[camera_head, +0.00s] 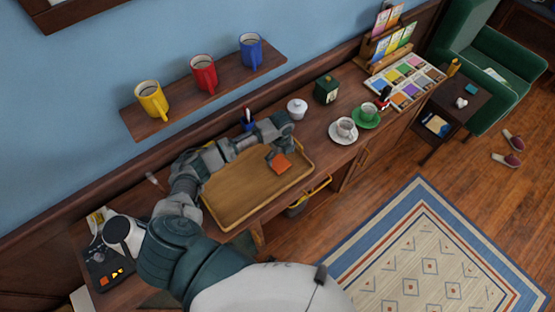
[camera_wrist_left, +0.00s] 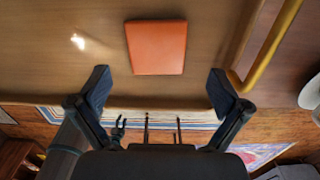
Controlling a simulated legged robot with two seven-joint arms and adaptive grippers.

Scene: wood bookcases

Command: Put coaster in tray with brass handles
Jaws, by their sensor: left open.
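The orange square coaster (camera_head: 282,165) lies on the floor of the wooden tray (camera_head: 235,198), towards its right end. In the left wrist view the coaster (camera_wrist_left: 157,47) looks flat on the tray's brown surface (camera_wrist_left: 60,60), with a brass handle (camera_wrist_left: 267,45) to its right. My left gripper (camera_head: 276,153) is over the right part of the tray, just by the coaster. In the wrist view its two fingers (camera_wrist_left: 158,88) are spread wide with nothing between them, and the coaster lies clear of both. My arm hides part of the tray's back side.
A shelf (camera_head: 180,103) with three mugs hangs above.

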